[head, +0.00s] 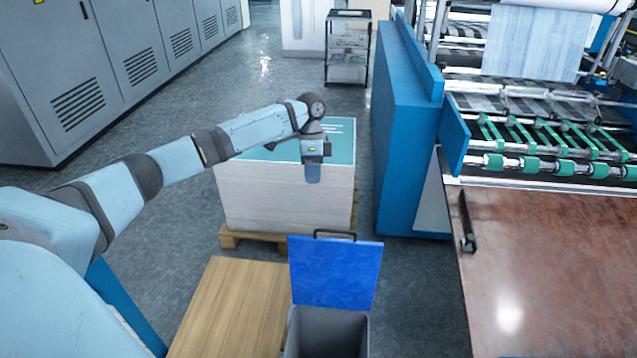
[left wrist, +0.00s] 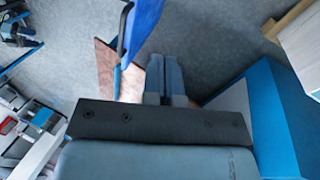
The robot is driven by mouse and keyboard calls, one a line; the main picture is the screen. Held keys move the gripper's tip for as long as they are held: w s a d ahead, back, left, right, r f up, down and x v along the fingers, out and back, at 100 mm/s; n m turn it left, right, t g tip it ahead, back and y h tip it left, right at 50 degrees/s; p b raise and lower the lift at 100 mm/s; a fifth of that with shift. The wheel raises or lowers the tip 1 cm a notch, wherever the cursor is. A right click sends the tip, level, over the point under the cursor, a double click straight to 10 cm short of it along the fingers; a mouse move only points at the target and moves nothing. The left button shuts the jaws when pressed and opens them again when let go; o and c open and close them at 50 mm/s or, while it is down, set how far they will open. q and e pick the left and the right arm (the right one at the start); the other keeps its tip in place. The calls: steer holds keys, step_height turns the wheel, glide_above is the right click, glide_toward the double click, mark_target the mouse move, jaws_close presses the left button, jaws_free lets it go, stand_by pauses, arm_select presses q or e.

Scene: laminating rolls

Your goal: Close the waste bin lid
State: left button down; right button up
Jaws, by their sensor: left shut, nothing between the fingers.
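The waste bin (head: 328,338) is a grey box at the bottom centre of the head view. Its blue lid (head: 335,275) stands open, roughly upright, with a black handle loop (head: 335,234) on its top edge. My left gripper (head: 313,178) is shut and empty, pointing down above and beyond the lid, apart from it in the picture. In the left wrist view the shut fingers (left wrist: 164,75) lie side by side, and a blue panel that looks like the lid (left wrist: 143,25) is at the top. The bin's inside is mostly hidden. My right gripper is not in view.
A pallet stack (head: 285,198) with a teal top stands behind the lid. A wooden surface (head: 230,310) lies left of the bin. The blue machine frame (head: 402,140) and a reddish-brown table (head: 550,270) stand to the right. Grey floor (head: 415,290) is clear between bin and table.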

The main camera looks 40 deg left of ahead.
arm_select(q)
steer(key=s+d+f, duration=0.4)
steer(key=s+f, duration=0.1)
steer(key=f, duration=0.3)
steer(key=shift+d+f+p, duration=0.2)
steer(key=shift+p, duration=0.1)
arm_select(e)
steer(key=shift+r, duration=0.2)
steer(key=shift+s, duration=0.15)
